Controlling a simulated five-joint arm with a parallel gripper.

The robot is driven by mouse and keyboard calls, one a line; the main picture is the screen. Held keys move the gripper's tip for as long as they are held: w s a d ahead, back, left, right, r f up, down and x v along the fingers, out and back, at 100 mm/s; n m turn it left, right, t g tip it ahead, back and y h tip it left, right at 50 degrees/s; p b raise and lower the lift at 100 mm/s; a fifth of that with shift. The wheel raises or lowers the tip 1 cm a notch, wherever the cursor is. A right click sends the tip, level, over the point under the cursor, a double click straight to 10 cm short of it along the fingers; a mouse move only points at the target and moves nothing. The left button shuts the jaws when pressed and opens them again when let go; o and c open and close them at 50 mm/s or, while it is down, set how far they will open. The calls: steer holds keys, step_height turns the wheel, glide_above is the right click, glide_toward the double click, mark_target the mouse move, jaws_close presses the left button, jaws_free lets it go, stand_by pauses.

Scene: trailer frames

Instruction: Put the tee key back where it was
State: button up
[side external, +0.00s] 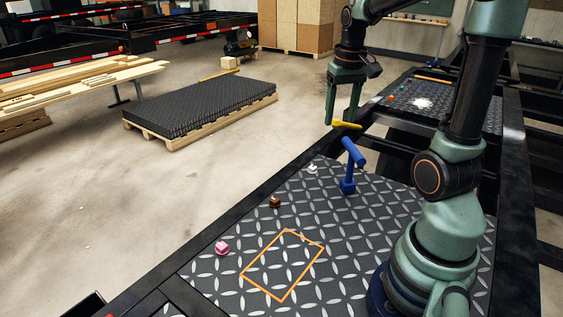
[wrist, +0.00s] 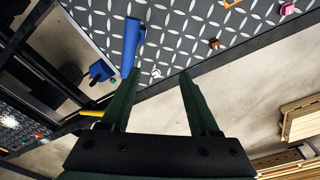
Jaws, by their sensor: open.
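A blue T-shaped piece, which looks like the tee key (side external: 353,153), stands on the dark diamond plate (side external: 400,199), its crossbar slanted above a blue foot. In the wrist view a long blue part (wrist: 133,42) shows by the left fingertip, with a second blue part (wrist: 101,70) left of it; how they join is hard to see. My gripper (side external: 342,119) is open and empty, behind and above the blue piece in the side view. In the wrist view its fingers (wrist: 159,73) are spread apart, apart from the blue parts. An orange outline (side external: 267,241) marks the plate's front.
Small white (side external: 312,169), brown (side external: 275,202) and pink (side external: 222,248) pieces sit along the plate's left edge. A yellow piece (side external: 346,125) shows near my fingertips; its depth is unclear. A pallet of stacked plates (side external: 201,112) stands on the floor. Plate inside the outline is clear.

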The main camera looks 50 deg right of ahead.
steer(key=a+r+n+t, duration=0.2)
steer(key=a+n+t, duration=0.2)
steer(key=a, duration=1.6)
steer(key=n, duration=0.3)
steer(key=shift+s+a+t+y, duration=0.2)
steer(key=shift+a+t+y, duration=0.1)
steer(key=shift+a+y, duration=0.1)
steer(key=shift+c, duration=0.4)
